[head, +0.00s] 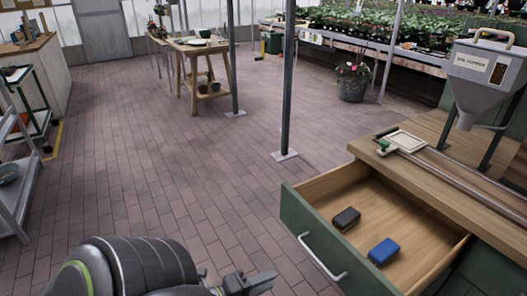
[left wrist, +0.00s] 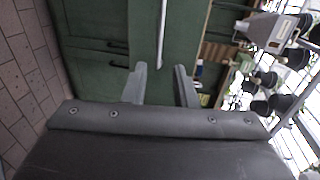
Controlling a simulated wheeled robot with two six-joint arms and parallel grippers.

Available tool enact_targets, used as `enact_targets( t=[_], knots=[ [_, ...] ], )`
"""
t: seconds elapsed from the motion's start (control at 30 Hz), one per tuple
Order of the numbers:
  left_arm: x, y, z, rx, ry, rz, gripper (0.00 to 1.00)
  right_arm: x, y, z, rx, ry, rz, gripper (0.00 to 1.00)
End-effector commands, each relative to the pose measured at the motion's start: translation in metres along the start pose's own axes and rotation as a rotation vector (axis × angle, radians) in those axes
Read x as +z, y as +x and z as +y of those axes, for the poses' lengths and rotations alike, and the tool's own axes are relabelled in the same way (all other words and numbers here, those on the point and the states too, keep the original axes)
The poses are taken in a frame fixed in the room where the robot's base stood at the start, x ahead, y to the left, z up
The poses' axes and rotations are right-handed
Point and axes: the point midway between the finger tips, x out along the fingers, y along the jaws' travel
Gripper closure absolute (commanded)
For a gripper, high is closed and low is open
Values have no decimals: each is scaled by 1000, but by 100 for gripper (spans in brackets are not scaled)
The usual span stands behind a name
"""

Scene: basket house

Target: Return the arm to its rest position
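My left arm enters at the bottom of the head view, and its gripper (head: 250,283) is low, to the left of the open drawer (head: 292,206). In the left wrist view the two fingers of the left gripper (left wrist: 160,82) are apart with nothing between them. The pale bar handle (left wrist: 162,35) of a green front is beyond the fingertips, and the fingers appear clear of it. In the head view the drawer's handle (head: 322,258) also shows, apart from the gripper. My right gripper is in neither view.
The drawer holds a black block (head: 346,219) and a blue block (head: 384,251). The wooden counter (head: 440,170) with a hopper (head: 485,75) is on the right. A post (head: 286,90) stands mid-floor, a trolley (head: 25,185) at the left. Brick floor between is clear.

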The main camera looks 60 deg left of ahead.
Motion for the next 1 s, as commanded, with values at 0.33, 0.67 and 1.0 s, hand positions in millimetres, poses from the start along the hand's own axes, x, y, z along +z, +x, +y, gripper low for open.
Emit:
enact_targets(
  t=[0.33,0.67,1.0],
  knots=[
    [0,0,0,0,0,0,75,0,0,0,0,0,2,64],
    [1,0,2,4,-6,-3,75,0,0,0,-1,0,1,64],
    [43,9,121,227,-336,-201,75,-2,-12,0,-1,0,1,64]
  ],
)
